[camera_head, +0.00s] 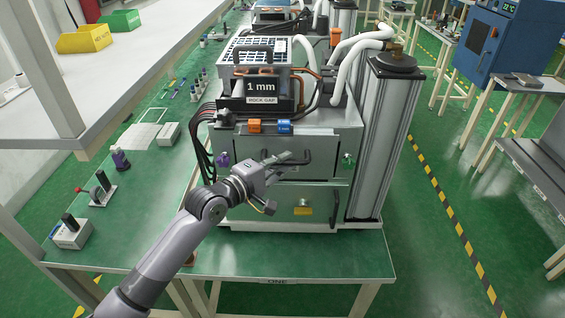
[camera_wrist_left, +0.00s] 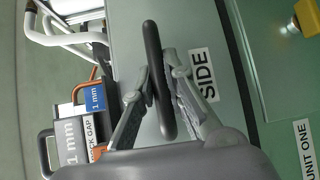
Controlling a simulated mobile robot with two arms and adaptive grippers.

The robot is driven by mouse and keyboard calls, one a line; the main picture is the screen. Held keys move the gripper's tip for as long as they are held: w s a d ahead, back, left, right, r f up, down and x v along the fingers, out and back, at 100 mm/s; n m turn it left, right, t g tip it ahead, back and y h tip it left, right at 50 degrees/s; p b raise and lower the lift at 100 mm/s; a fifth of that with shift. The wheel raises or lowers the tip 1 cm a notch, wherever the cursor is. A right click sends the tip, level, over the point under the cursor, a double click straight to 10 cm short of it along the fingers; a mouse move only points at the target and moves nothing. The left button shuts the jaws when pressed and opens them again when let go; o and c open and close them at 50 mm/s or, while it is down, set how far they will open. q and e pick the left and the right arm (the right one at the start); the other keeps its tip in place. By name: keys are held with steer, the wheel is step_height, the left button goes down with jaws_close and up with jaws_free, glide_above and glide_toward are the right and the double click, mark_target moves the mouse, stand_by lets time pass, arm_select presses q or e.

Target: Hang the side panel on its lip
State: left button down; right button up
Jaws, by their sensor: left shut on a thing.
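The side panel is a flat grey plate with a black bar handle; in the head view (camera_head: 322,145) it stands upright against the upper front of the machine (camera_head: 350,125). In the left wrist view the panel (camera_wrist_left: 185,25) fills the middle and carries a SIDE label. My left gripper (camera_head: 288,158) is shut on the panel's black handle (camera_wrist_left: 153,60), with a finger on each side of it (camera_wrist_left: 160,92). The lip cannot be made out, so I cannot tell whether the panel rests on it. My right gripper is out of view.
A purple knob (camera_head: 222,160) and a green knob (camera_head: 348,160) flank the panel. A lower front with a yellow tag (camera_head: 303,211) sits beneath it. Orange and blue blocks (camera_head: 270,127) lie above. Small devices (camera_head: 72,232) stand left; the green bench front (camera_head: 340,255) is clear.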

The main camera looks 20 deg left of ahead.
arm_select(q)
steer(key=shift+r, duration=0.15)
steer(key=shift+p, duration=0.4)
stand_by(0.6)
steer(key=shift+f+b, duration=0.3)
steer(key=shift+f, duration=0.2)
steer(key=shift+f, duration=0.25)
steer(key=c, duration=1.6)
jaws_free()
steer(key=shift+o, duration=0.2)
